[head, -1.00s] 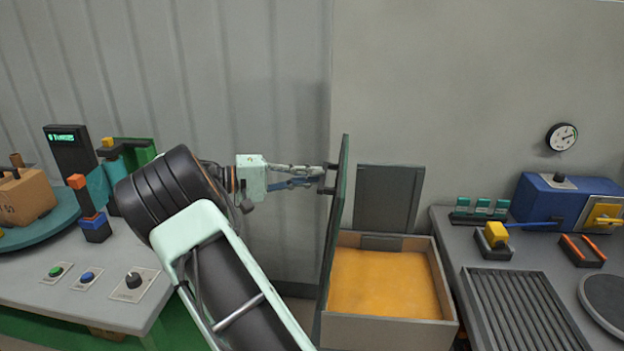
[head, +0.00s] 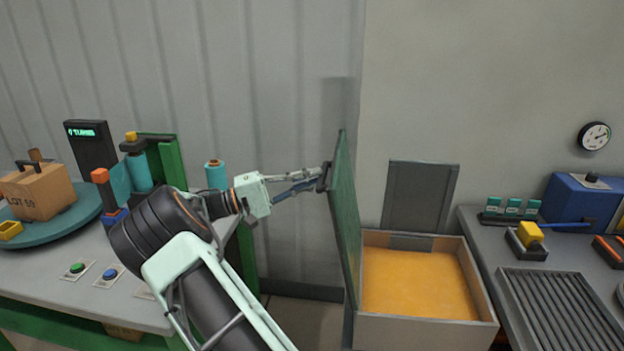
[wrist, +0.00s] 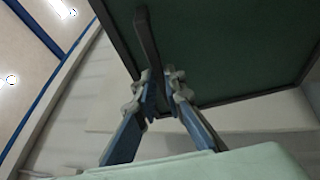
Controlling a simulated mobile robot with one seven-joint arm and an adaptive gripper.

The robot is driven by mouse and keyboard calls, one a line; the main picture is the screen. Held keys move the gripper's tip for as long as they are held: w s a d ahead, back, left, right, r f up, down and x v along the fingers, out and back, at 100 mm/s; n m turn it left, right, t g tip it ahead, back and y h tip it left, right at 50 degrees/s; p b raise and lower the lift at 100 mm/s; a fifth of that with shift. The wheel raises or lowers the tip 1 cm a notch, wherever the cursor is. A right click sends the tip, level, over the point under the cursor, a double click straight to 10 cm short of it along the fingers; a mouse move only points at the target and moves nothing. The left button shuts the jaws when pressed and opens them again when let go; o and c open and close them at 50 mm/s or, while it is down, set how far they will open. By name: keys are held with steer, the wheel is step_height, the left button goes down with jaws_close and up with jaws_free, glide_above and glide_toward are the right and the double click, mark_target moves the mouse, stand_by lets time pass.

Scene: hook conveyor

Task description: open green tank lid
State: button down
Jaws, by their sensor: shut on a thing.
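The green tank lid (head: 347,205) stands steeply upright at the left edge of the tank (head: 428,332). Its green face is turned toward my gripper, on the left. The tank is open on top and shows an orange-yellow content. My gripper (head: 322,180) reaches the lid from the left and is shut on the dark lid handle (head: 328,176). In the wrist view, the fingertips (wrist: 162,82) close around the dark handle bar (wrist: 150,45), with the dark green lid face (wrist: 225,45) behind it. The hinge line is not clearly visible.
A dark grey panel (head: 419,197) stands upright behind the tank. The right bench (head: 492,245) carries a ribbed tray (head: 560,310) and a yellow block (head: 529,234). The left bench (head: 40,270) holds buttons, a carton (head: 40,192) and a green frame (head: 168,165).

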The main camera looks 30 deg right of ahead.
stand_by(0.4)
steer(key=c, duration=2)
jaws_free()
steer(key=shift+a, duration=0.1)
steer(key=v, duration=1.2)
